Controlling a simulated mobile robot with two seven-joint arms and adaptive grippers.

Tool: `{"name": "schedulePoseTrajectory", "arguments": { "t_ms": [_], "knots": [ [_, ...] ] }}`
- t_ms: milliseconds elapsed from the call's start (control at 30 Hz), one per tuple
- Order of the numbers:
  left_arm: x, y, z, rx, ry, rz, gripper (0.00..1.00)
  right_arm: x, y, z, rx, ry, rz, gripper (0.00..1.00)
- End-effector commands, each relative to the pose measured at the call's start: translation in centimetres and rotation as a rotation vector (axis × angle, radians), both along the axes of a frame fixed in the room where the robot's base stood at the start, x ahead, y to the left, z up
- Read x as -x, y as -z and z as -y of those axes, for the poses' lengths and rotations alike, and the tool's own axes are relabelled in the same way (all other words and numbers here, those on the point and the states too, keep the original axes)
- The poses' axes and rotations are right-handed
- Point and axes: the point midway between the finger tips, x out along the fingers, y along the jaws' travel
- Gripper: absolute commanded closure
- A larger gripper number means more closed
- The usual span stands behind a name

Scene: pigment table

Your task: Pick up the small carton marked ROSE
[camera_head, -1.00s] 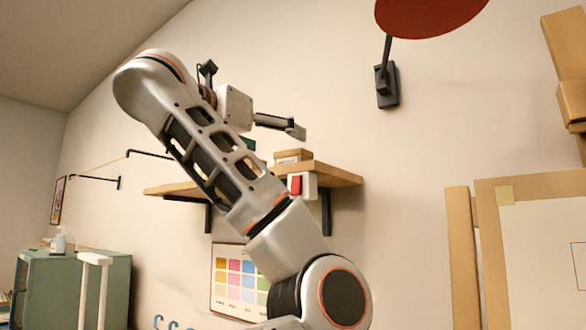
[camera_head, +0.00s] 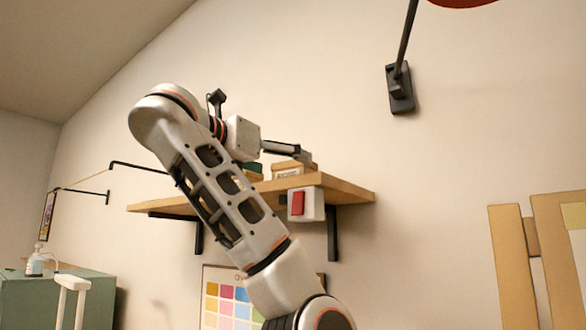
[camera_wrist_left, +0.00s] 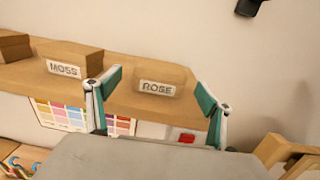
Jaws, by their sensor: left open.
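The small ROSE carton (camera_wrist_left: 158,84) is a low tan box with a white front label, on a wooden shelf. In the left wrist view it shows between the two green-padded fingers of my left gripper (camera_wrist_left: 159,90), which are spread apart and empty. In the head view my left gripper (camera_head: 304,157) is over the shelf, close to the carton (camera_head: 287,173), and overlaps its upper right part. I cannot tell whether they touch. My right gripper is not in view.
The MOSS carton (camera_wrist_left: 66,60) stands left of ROSE on the shelf (camera_head: 345,188), with another tan box (camera_wrist_left: 13,46) farther left. A white box with a red front (camera_head: 298,203) is at the shelf's front edge. A colour chart (camera_head: 226,300) hangs below.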

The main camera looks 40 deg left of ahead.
Motion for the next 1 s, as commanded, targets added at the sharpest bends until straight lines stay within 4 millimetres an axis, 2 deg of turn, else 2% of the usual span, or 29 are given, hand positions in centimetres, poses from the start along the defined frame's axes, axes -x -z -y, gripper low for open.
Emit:
{"name": "schedulePoseTrajectory", "arguments": {
  "t_ms": [267, 500, 667, 1000],
  "knots": [
    [-1.1, -0.3, -0.1, -0.001, 0.001, -0.004, 0.19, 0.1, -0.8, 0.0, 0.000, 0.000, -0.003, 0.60],
    [-3.7, -1.3, -0.4, -0.001, 0.003, -0.004, 0.19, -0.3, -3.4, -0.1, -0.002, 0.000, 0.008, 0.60],
    [-5.3, -1.1, -0.7, 0.000, 0.003, -0.004, 0.19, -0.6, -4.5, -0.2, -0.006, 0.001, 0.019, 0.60],
    [-5.8, -0.9, -0.8, -0.001, 0.002, -0.002, 0.19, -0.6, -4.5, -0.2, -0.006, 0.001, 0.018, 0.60]
  ]
}}
